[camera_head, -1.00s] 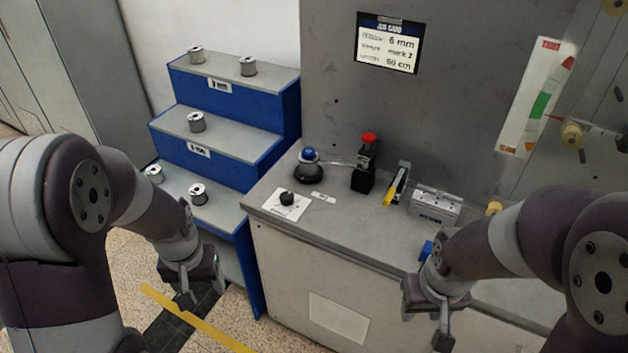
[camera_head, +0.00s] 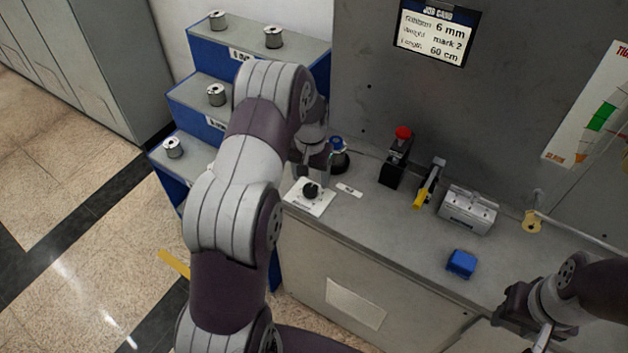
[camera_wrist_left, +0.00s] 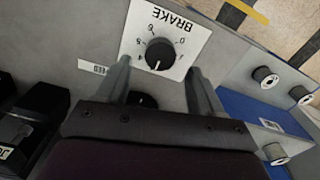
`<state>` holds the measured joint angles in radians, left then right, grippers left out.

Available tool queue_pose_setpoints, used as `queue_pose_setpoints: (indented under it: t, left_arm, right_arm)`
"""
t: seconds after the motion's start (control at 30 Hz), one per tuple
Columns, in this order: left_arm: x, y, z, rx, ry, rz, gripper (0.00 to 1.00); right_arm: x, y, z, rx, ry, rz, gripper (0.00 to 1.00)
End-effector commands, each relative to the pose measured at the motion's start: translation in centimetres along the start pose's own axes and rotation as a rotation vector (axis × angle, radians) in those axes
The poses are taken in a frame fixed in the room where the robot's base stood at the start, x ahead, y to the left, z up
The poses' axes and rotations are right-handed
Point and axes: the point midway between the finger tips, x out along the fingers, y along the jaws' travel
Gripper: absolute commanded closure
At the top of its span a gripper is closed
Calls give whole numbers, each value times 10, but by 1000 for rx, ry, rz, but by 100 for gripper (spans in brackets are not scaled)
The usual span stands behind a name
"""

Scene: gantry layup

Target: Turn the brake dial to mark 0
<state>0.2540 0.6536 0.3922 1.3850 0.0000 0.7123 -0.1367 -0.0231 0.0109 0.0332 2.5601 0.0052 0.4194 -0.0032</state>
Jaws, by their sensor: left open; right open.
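The brake dial (camera_head: 311,191) is a black round knob on a white plate (camera_head: 300,204) at the counter's front left corner. In the left wrist view the knob (camera_wrist_left: 159,54) shows a pale pointer line toward the picture's bottom; the plate is upside down with BRAKE and digits, and the pointed mark is not clear. My left gripper (camera_head: 314,172) is just above and behind the dial, open; in its wrist view the fingers (camera_wrist_left: 162,75) stand apart, one on each side of the knob's line, with nothing between them gripped. My right gripper (camera_head: 522,322) is open and empty at the lower right.
A blue-topped round device (camera_head: 338,157) stands close behind my left gripper. A red-button black post (camera_head: 397,158), a yellow-handled lever (camera_head: 427,187), a grey metal block (camera_head: 467,209) and a blue block (camera_head: 461,263) are further right. Stepped blue shelves (camera_head: 182,97) hold spools at left.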

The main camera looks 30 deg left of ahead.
Motion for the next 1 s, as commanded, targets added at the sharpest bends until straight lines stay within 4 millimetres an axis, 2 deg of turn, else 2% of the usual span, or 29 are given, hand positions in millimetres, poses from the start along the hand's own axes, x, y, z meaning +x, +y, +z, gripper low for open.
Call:
queue_pose_setpoints:
  t: [0.1,0.2,0.53,0.7,1.0]
  left_arm:
    - [22,0,1,0,-3,0,33]
    - [33,0,0,0,-1,0,33]
    - [40,0,0,0,2,0,33]
    - [40,0,0,0,1,0,88]
    - [39,0,0,-24,1,0,89]
  right_arm:
    - [-6,0,-1,0,0,0,57]
    - [-7,0,-1,0,0,0,57]
    - [-7,0,-1,0,0,0,57]
    - [-7,0,-1,0,0,0,57]
    - [-7,0,-1,0,0,0,57]
